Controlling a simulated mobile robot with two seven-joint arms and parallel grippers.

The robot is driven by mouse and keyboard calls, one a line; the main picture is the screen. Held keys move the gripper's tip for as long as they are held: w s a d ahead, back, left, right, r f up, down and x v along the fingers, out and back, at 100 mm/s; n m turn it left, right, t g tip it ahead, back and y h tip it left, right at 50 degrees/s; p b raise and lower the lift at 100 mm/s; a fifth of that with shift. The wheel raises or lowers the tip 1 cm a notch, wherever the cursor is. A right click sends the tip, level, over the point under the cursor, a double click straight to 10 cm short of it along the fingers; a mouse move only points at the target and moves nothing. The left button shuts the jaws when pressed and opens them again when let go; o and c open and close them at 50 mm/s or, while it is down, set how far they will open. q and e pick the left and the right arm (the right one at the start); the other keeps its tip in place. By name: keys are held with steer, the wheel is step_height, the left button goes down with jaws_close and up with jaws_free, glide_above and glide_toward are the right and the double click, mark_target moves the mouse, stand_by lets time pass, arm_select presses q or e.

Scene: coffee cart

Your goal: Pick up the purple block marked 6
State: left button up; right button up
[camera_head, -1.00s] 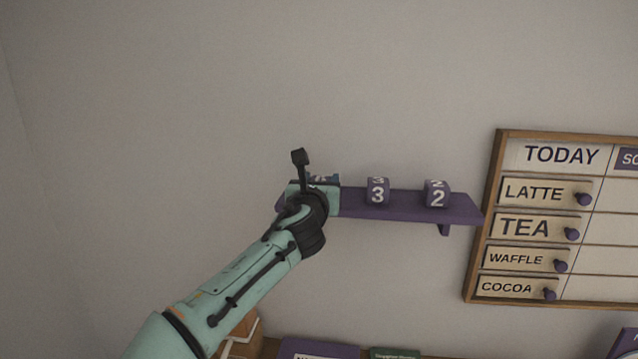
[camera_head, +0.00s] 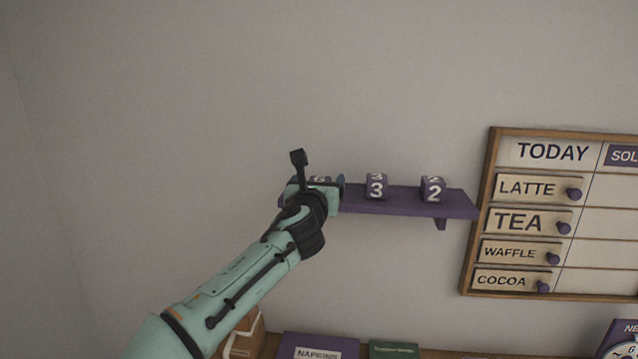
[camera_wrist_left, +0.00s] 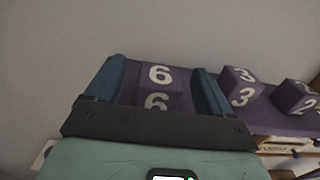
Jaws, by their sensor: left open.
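The purple block marked 6 (camera_wrist_left: 159,85) stands on the purple shelf (camera_head: 405,203). In the left wrist view it sits between the two blue fingers of my left gripper (camera_wrist_left: 158,88), which is open, with a gap beside the block on each side. In the head view my left gripper (camera_head: 318,184) is at the left part of the shelf and hides most of the block; only a bit of its top (camera_head: 320,179) shows. My right gripper is in neither view.
Purple blocks marked 3 (camera_head: 376,187) and 2 (camera_head: 432,189) stand on the shelf to the right. A menu board (camera_head: 553,212) hangs farther right. A napkins box (camera_head: 318,347) and a green box (camera_head: 393,349) are below. The wall above the shelf is bare.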

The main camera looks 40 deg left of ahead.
arm_select(q)
steer(key=shift+s+d+f, duration=0.15)
steer(key=shift+s+d, duration=0.05)
steer(key=shift+s, duration=0.15)
steer(key=b+v, duration=0.3)
steer(key=v, duration=0.9)
steer(key=shift+s, duration=0.25)
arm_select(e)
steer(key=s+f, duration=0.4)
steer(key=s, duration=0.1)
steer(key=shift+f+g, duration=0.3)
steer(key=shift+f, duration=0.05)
arm_select(q)
steer(key=shift+d, duration=0.1)
steer(key=shift+c, duration=0.3)
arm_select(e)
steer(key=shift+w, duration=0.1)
